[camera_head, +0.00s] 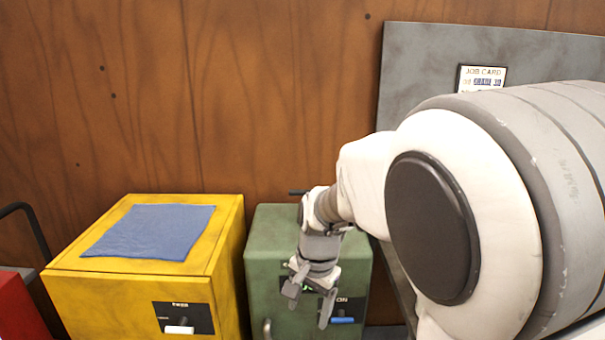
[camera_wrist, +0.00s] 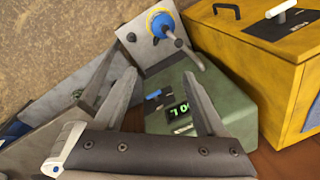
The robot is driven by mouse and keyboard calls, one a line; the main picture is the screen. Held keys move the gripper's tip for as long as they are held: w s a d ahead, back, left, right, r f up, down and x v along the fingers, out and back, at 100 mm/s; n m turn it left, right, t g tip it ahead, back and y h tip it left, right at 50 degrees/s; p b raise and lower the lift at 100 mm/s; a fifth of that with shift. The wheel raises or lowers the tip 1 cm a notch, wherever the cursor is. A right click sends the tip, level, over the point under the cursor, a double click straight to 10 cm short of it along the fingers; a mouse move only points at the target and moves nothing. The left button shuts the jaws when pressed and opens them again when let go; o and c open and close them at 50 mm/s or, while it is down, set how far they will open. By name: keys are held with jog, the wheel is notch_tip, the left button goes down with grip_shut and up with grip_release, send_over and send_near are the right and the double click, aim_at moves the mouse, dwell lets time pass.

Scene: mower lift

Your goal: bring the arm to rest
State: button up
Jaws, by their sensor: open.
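My gripper (camera_head: 308,308) hangs fingers down in front of the green cabinet (camera_head: 262,232) in the head view. Its two fingers are apart with nothing between them. In the wrist view my gripper (camera_wrist: 160,80) is also open and empty, and the green cabinet (camera_wrist: 228,98) shows behind and between the fingers. The cabinet's lit display (camera_wrist: 179,109) is partly readable. My arm reaches in from the right and bends down at the wrist. It hides part of the green cabinet's front and whatever stands behind the arm.
A yellow cabinet (camera_head: 120,288) with a blue cloth (camera_head: 150,231) on top stands left of the green one. A red object (camera_head: 18,308) is at the far left. A grey board (camera_head: 425,60) with a job card (camera_head: 482,78) is behind my arm. The wrist view shows a blue-yellow round part (camera_wrist: 160,22).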

jog(key=s+d+r+n+t+p, duration=0.2)
jog(key=s+d+r+n, duration=0.1)
jog(key=s+d+r, duration=0.3)
jog(key=s+d+r+n+t+h+p, duration=0.1)
jog(key=s+d+r+n+t+p, duration=0.1)
jog(key=s+d+r, duration=0.5)
jog(key=s+r+n, duration=0.1)
jog(key=s+r, duration=0.2)
jog(key=s, duration=0.2)
jog(key=shift+n, duration=0.4)
jog(key=shift+a+r, duration=0.1)
dwell(0.5)
